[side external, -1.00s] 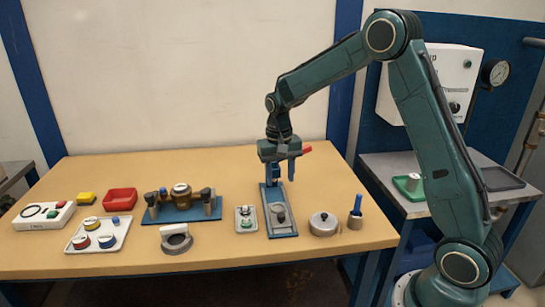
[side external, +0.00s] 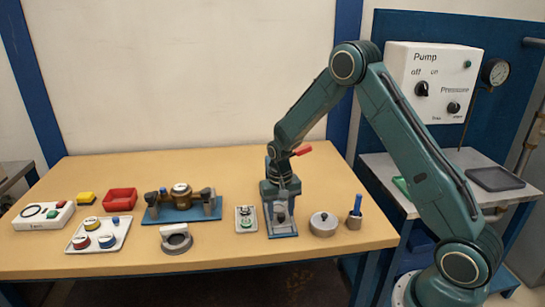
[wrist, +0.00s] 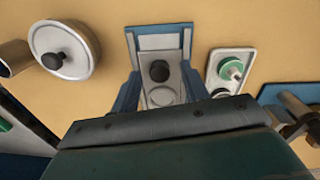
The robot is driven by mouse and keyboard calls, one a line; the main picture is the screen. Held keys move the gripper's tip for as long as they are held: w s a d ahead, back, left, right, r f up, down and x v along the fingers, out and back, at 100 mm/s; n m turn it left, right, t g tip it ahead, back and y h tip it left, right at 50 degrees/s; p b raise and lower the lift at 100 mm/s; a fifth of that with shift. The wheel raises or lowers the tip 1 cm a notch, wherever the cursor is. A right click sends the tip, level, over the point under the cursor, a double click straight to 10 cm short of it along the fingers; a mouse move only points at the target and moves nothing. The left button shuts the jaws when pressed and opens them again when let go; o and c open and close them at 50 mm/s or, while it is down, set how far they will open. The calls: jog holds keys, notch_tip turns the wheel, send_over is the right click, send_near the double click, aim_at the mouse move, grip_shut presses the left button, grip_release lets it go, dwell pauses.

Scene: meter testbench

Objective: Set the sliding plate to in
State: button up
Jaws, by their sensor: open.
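The sliding plate is a grey plate with a dark round knob (wrist: 160,71), set in a blue-edged base (side external: 283,230) on the wooden table. In the wrist view the knob stands near the middle of the picture, with a round mark on the plate (wrist: 162,95) below it. My gripper (side external: 280,206) is low over the base, pointing down. In the wrist view my gripper (wrist: 161,78) is open, with one finger on each side of the knob. I see gaps between the knob and both fingers. My gripper hides the far part of the base in the side view.
A small grey unit with a green part (side external: 246,219) stands close to the left of the base. A round lidded pot (side external: 323,224) and a blue-handled tool in a holder (side external: 355,213) stand to the right. A blue valve fixture (side external: 182,208) lies further left.

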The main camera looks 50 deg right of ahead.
aim_at(278, 211)
jog(key=shift+f, duration=0.35)
grip_shut()
jog(key=shift+w+d, duration=1.75)
jog(key=shift+w, duration=0.05)
grip_release()
jog(key=shift+r, duration=0.15)
